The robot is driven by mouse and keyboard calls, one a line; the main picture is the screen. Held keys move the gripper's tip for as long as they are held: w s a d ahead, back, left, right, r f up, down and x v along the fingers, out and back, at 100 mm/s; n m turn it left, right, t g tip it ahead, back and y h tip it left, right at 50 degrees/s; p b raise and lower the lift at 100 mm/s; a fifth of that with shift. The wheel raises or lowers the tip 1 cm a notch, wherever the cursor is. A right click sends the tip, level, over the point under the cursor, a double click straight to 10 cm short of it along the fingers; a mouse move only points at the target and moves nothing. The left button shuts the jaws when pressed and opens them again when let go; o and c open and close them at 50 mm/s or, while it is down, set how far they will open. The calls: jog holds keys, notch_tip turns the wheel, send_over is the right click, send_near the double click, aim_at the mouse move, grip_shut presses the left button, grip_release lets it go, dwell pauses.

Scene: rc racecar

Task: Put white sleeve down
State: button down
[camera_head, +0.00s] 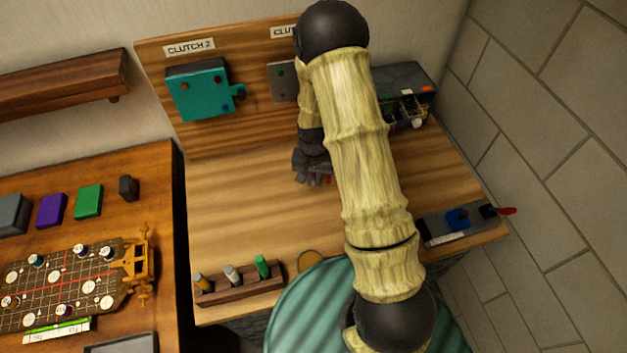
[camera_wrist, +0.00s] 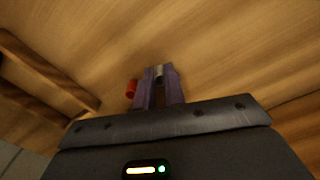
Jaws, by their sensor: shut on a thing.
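My gripper (camera_head: 316,180) is above the middle of the wooden workbench, partly behind my arm in the head view. In the wrist view, its two purple fingers (camera_wrist: 160,80) are shut on a small pale grey-white cylinder, the white sleeve (camera_wrist: 159,71). Only the sleeve's end shows between the fingers. A small red cylinder (camera_wrist: 131,88) shows just left of the fingers; I cannot tell whether it touches them. In the head view the held sleeve is too small to make out.
A wooden rack (camera_head: 240,288) at the bench's front left holds tan, whitish and green cylinders. A teal box (camera_head: 200,90) labelled CLUTCH 2 hangs on the back panel. A dark open box (camera_head: 405,78) is at the back right. The bench's left middle (camera_head: 235,205) is bare.

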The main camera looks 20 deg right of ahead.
aim_at(313, 184)
jog(key=shift+r, duration=0.1)
notch_tip(313, 184, up, 10)
jog(key=b, duration=0.2)
dwell(0.4)
jog(key=shift+w, duration=0.15)
jog(key=w+f+n, duration=0.1)
jog(key=w+f, duration=0.1)
jog(key=w, duration=0.4)
jog(key=shift+w+f, duration=0.3)
